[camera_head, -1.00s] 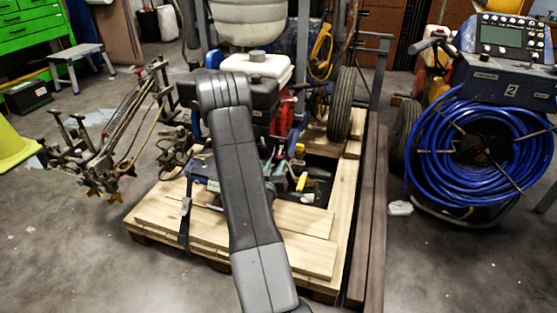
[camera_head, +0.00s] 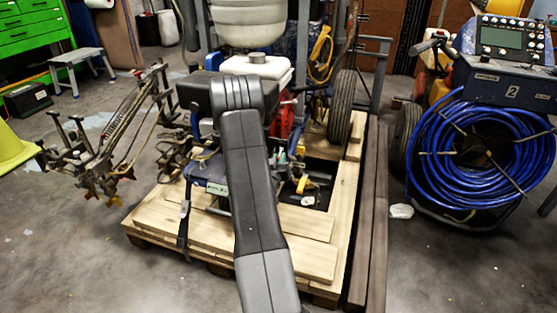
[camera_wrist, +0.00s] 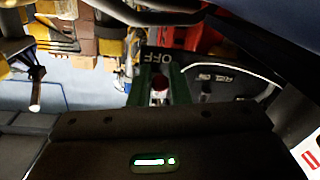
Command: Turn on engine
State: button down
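In the wrist view, a dark engine panel (camera_wrist: 235,82) carries a white "OFF" label and further small lettering to the right, partly legible as "ON". A small red-and-silver switch-like part (camera_wrist: 159,88) sits just below "OFF". My gripper (camera_wrist: 160,80) has its dark green fingertips on either side of this part, with a narrow gap. Whether they touch it is not clear. My arm hides the gripper in the head view.
A blue hose reel (camera_head: 480,160) with a control box stands at the right. A wheel (camera_head: 341,108), tools and metal bars crowd the pallet (camera_head: 300,258). A stool (camera_head: 76,60) and green cabinet (camera_head: 30,28) are at the left. Front-left floor is clear.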

aim_at(280, 153)
jog(key=shift+r, duration=0.1)
